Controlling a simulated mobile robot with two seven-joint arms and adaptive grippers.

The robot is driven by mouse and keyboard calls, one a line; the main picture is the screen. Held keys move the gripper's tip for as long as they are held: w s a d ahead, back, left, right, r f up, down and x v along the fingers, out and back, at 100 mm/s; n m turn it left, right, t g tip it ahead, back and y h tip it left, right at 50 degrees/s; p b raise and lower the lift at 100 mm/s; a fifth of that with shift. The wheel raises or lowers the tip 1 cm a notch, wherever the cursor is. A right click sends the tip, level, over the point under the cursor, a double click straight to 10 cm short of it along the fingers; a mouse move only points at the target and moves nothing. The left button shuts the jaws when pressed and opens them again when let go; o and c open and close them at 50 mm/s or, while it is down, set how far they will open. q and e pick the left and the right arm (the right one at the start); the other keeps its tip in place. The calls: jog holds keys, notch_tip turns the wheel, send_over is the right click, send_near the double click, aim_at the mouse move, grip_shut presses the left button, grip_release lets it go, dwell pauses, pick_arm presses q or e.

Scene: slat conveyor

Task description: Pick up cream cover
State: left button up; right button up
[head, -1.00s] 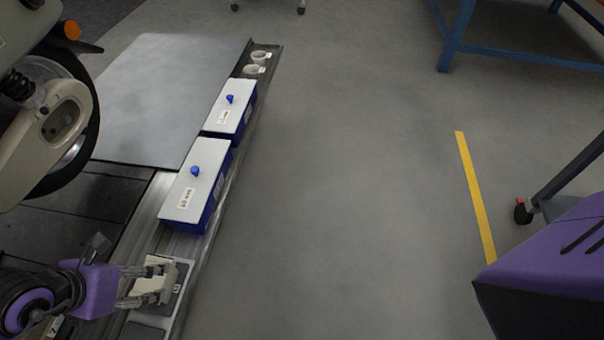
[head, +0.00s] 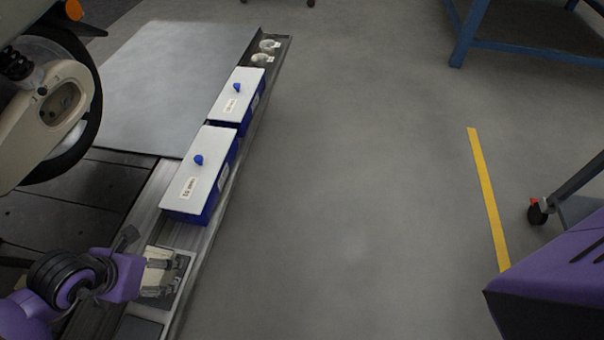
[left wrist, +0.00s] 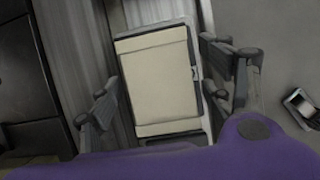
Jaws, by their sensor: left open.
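The cream cover (left wrist: 158,80) is a flat, roughly rectangular piece lying in a dark-edged tray on the conveyor's side ledge. In the head view the cover (head: 158,256) is partly hidden by my left gripper (head: 168,276). In the left wrist view my left gripper (left wrist: 168,92) is open, with one finger on each side of the cover. A gap shows on the left side; I cannot tell whether the right finger touches it. My right gripper is not in view.
Two blue boxes with white lids (head: 199,175) (head: 238,94) stand further along the ledge, with small clear cups (head: 264,57) beyond. A vehicle wheel (head: 62,120) is at the left.

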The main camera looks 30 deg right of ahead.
pick_arm(q)
jog(key=c, duration=1.2)
jog(key=shift+c, duration=0.2)
